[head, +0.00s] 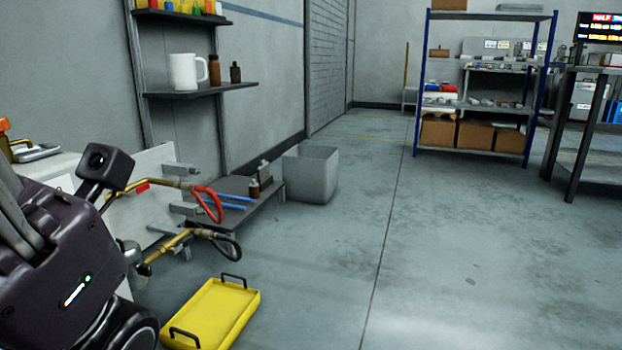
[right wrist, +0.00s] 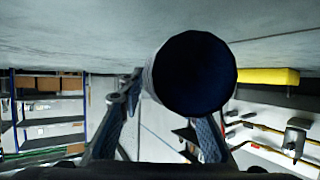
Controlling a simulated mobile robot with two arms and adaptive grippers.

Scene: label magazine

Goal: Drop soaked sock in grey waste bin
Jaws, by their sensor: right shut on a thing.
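A grey, square, open-topped waste bin (head: 309,177) stands upright on the floor near the left wall in the head view. Its inside bottom is hidden. In the right wrist view my right gripper (right wrist: 167,108) is shut on a round object (right wrist: 194,75) with a dark blue-black end and a pale ribbed side. I cannot tell from its shape whether this is the soaked sock. No other sock shows. Neither gripper shows in the head view, and my left gripper is out of sight.
A low dark table (head: 235,198) with small bottles stands just left of the bin. A yellow tray (head: 222,314) lies on the floor in front. Red and brass hoses (head: 205,200) stick out at left. A blue-posted shelf (head: 468,105) stands far back. The middle floor is clear.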

